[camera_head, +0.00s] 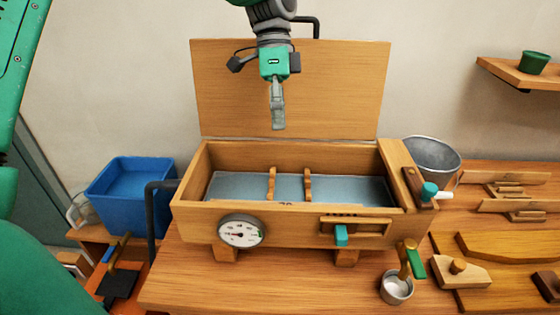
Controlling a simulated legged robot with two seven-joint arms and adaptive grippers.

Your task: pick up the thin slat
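My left gripper (278,126) hangs from the top of the view, fingers pointing down, in front of the raised lid and above the open wooden box. Its grey fingers overlap into one narrow shape, so their opening cannot be told. No object shows at their tips. Thin wooden slats (505,177) lie on the bench at the right, with more pieces (516,207) in front of them; I cannot tell which is the thin slat. My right gripper is not in view.
A metal bucket (432,155), small pot (396,288) and curved boards (520,245) stand right. A blue bin (130,200) stands left.

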